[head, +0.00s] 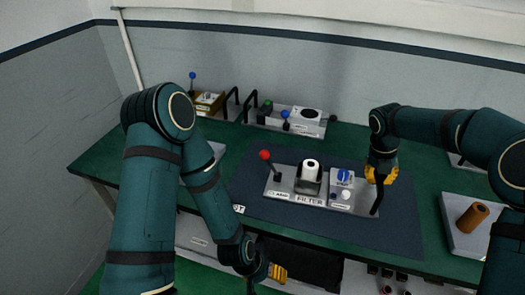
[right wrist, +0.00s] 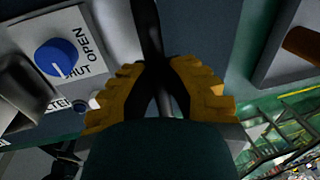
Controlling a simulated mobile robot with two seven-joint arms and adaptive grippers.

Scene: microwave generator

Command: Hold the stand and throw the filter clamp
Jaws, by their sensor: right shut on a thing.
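The grey filter stand (head: 361,199) sits on the dark mat in the middle of the bench. Its clamp lever with a red ball (head: 265,155) stands up at the left end, by the CLAMP label. A white filter cylinder (head: 310,168) sits in a black holder in the middle. My right gripper (head: 380,177) is shut on the black handle (head: 376,203) at the stand's right end; the right wrist view shows the fingers around the black bar (right wrist: 152,35). My left gripper (head: 279,273) is low at the bench's front, away from the lever; its finger opening is unclear.
A blue knob (right wrist: 57,57) with SHUT and OPEN marks is left of my right gripper. A tray (head: 452,221) with a brown cylinder (head: 473,217) is at the right. Another unit (head: 265,121) stands at the back. The mat (head: 250,183) left of the stand is clear.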

